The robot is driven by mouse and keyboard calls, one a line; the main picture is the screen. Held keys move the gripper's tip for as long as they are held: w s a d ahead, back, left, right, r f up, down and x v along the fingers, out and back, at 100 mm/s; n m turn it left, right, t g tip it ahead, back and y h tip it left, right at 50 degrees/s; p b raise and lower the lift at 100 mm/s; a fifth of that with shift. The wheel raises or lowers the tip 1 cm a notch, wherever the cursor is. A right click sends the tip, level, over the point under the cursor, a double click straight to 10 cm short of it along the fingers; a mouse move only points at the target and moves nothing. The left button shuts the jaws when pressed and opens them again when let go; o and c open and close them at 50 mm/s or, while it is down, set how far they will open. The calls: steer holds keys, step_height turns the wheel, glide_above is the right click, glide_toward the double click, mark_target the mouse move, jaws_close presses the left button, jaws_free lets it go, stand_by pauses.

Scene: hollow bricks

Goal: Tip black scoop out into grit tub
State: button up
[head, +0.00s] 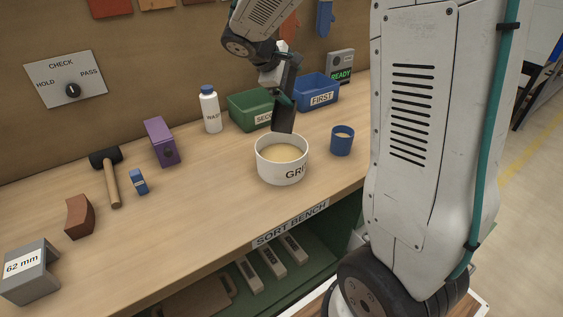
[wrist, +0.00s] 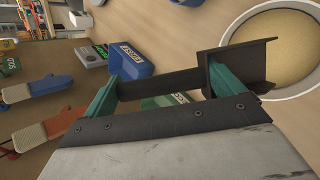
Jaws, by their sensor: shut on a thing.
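The white grit tub (head: 283,172), lettered "GRI…", stands on the bench with pale grit inside. It also shows at the upper right of the wrist view (wrist: 226,36). My gripper (head: 283,99) is above the tub, its teal fingers shut on the black scoop (head: 285,117). In the wrist view my gripper (wrist: 163,84) holds the scoop (wrist: 240,62) between its fingers. The scoop is steeply tilted, its lower end over the tub's back rim area. I cannot see whether grit is left in the scoop.
A blue cup (head: 342,145) with pale contents stands close right of the tub. A green bin (head: 243,112), a blue bin (head: 329,88) and a white bottle (head: 210,112) stand behind. A purple block (head: 161,142) and a mallet (head: 111,175) lie left.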

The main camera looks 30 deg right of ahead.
steer(key=shift+w+d+f+y, duration=0.25)
steer(key=shift+d+y, duration=0.05)
steer(key=shift+y, duration=0.1)
steer(key=shift+g, duration=0.3)
steer(key=f, duration=0.1)
steer(key=w+d+g+y, duration=0.1)
steer(key=f+y, duration=0.1)
steer(key=shift+w+d+f+n+g, duration=0.25)
steer(key=shift+d+f+n+g, duration=0.05)
steer(key=shift+d+f, duration=0.05)
steer(key=shift+w+d+f+n+g+y, duration=0.15)
steer(key=shift+d+f+g+y, duration=0.15)
steer(key=shift+f, duration=0.2)
steer(key=shift+w+d+f+n+g+y, duration=0.1)
steer(key=shift+w+f+g+y, duration=0.15)
steer(key=shift+f+y, duration=0.25)
steer(key=shift+w+d+f+n+g+y, duration=0.15)
steer(key=shift+f+g+y, duration=0.15)
steer(key=shift+f, duration=0.2)
steer(key=shift+r, duration=0.15)
steer(key=shift+s+r, duration=0.1)
steer(key=shift+r, duration=2.25)
